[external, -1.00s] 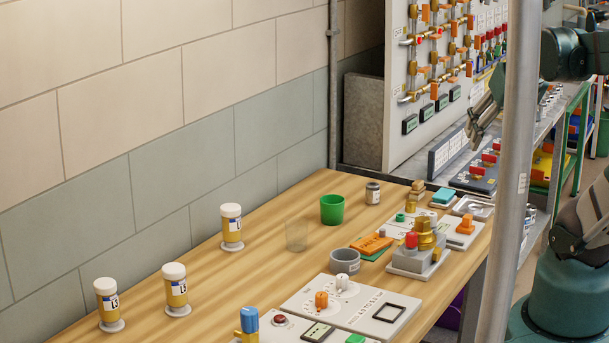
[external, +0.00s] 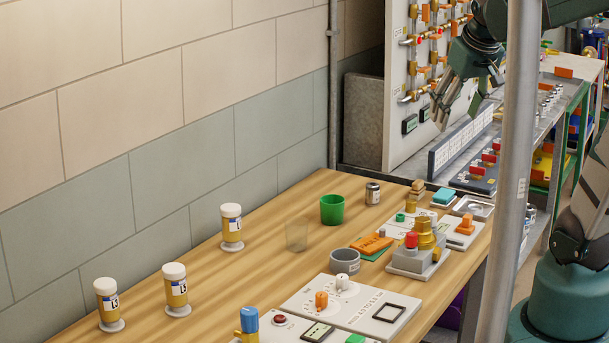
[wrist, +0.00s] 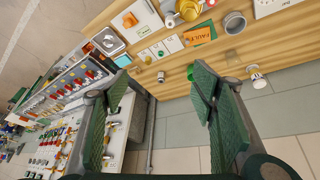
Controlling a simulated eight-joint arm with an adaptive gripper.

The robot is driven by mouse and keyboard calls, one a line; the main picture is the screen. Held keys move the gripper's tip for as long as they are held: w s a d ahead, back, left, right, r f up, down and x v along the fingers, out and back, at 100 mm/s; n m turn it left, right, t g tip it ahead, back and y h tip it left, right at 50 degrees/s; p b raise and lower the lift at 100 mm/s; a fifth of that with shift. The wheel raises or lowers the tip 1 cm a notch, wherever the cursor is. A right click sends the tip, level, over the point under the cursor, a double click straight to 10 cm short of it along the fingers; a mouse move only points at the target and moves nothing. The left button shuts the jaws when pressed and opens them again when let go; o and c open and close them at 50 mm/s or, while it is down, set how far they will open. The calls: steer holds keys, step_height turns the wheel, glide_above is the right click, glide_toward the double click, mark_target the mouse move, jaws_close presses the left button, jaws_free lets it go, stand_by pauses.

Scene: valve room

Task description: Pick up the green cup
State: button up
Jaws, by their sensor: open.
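The green cup (external: 332,210) stands upright on the wooden table, near the wall and toward the far end, in the external view. In the wrist view, a small green part that looks like the cup (wrist: 190,72) shows beside the right finger, which partly covers it. My gripper (external: 457,108) is open and empty. It is in the air to the right of and beyond the cup, in front of the valve panel, well apart from the cup. In the wrist view, the spread fingers (wrist: 160,84) frame the table edge.
A clear glass (external: 296,235) and a grey bowl (external: 345,261) stand nearer than the cup. A small dark can (external: 373,193) is to its right. Several white-capped bottles (external: 231,227) stand by the wall. A grey post (external: 512,170) crosses the external view.

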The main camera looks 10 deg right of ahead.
steer(key=w+a+f+n+g, duration=0.15)
steer(key=w+a, duration=0.25)
steer(key=w, duration=0.5)
steer(key=n+g+b, duration=0.2)
steer(key=n+g, duration=0.2)
steer(key=n, duration=0.1)
glide_above(332, 208)
steer(key=w+d, duration=0.1)
steer(key=w, duration=0.2)
step_height(332, 208, down, 24)
steer(key=f, duration=0.1)
steer(key=shift+s+f, duration=0.1)
steer(key=shift+f, duration=1.3)
steer(key=shift+f, duration=0.1)
steer(key=shift+f, duration=2.5)
